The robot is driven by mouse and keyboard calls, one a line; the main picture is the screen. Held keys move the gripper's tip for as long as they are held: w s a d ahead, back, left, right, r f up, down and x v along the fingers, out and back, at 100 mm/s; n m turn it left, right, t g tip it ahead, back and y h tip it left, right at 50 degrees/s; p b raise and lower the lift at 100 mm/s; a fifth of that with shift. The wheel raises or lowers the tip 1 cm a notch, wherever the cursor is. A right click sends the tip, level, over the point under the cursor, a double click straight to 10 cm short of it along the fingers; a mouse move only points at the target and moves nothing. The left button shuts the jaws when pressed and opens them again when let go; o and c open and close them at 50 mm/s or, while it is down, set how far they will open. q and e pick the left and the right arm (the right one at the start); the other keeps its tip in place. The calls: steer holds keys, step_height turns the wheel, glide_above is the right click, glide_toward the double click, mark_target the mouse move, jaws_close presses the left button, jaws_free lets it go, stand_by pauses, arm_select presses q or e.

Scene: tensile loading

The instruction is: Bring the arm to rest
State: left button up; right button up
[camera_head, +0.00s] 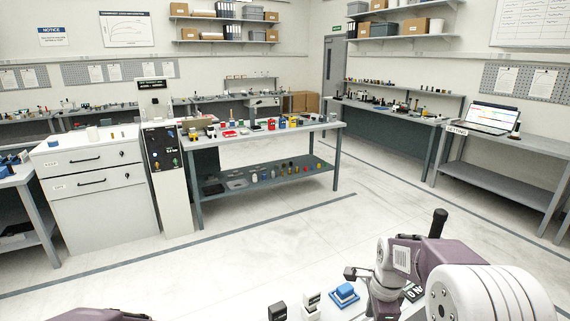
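My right arm comes in at the lower right of the head view, bent, with purple links and pale round joints. The dark part at its left end looks like my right gripper (357,273). It is small here, and I cannot tell whether its fingers are open or shut. It is above and beside a blue block (345,292) on the surface at the bottom edge. I see nothing clearly held. Of my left arm only a purple link shows at the bottom left edge; its gripper is out of view.
Small black and white blocks (311,302) stand left of the blue one. Beyond is open pale floor (270,235). A workbench (265,133) with many small items, a white drawer cabinet (95,195) and a laptop (490,117) on a side table stand farther off.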

steer(key=s+a+f+n, duration=0.2)
steer(key=s+n, duration=0.5)
steer(key=n, duration=0.2)
steer(key=s+a+f+n, duration=0.2)
steer(key=s+a+n, duration=0.1)
steer(key=s+n, duration=0.5)
steer(key=shift+f+n, duration=0.3)
steer(key=shift+n, duration=0.6)
stand_by(2.1)
